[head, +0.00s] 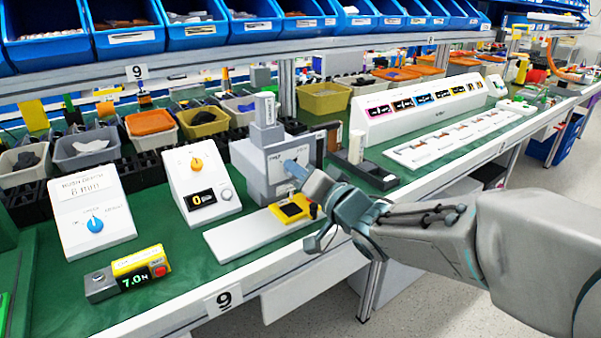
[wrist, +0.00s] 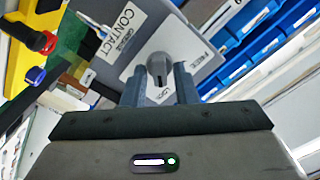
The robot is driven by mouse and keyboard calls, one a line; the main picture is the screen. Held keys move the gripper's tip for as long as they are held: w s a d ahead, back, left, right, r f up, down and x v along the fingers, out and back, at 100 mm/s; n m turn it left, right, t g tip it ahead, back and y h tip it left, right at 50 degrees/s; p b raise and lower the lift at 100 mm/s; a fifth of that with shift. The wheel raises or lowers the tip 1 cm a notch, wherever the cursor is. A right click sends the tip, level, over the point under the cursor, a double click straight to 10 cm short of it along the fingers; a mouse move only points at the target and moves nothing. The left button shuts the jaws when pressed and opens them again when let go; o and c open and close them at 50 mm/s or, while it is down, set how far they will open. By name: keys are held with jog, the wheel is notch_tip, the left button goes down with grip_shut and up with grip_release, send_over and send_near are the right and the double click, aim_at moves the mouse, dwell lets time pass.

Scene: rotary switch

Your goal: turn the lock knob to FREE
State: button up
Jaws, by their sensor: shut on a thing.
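The lock knob (wrist: 158,66) is a grey round knob with a dark pointer mark, on the face of a grey box (head: 255,170). In the wrist view my gripper (wrist: 160,80) has one finger on each side of the knob and is shut on it. The FREE label (wrist: 198,53) is to the right of the knob, and another partly covered label (wrist: 151,97) lies below it between the fingers. The pointer mark is on the knob's lower side, towards that lower label. In the head view my gripper (head: 296,170) is at the box's right face and hides the knob.
Two white panels with dials (head: 92,215) (head: 200,185) stand left. Blue bins (head: 125,30) line the shelf above.

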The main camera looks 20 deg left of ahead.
jog(key=shift+s+a+n+b, duration=0.15)
jog(key=shift+n+b, duration=2.35)
jog(key=shift+n, duration=1.95)
jog(key=shift+s+a+n+b, duration=0.1)
jog(key=shift+n+b, duration=2.4)
jog(key=shift+n, duration=1.95)
jog(key=o, duration=0.7)
jog(key=shift+s+d, duration=0.1)
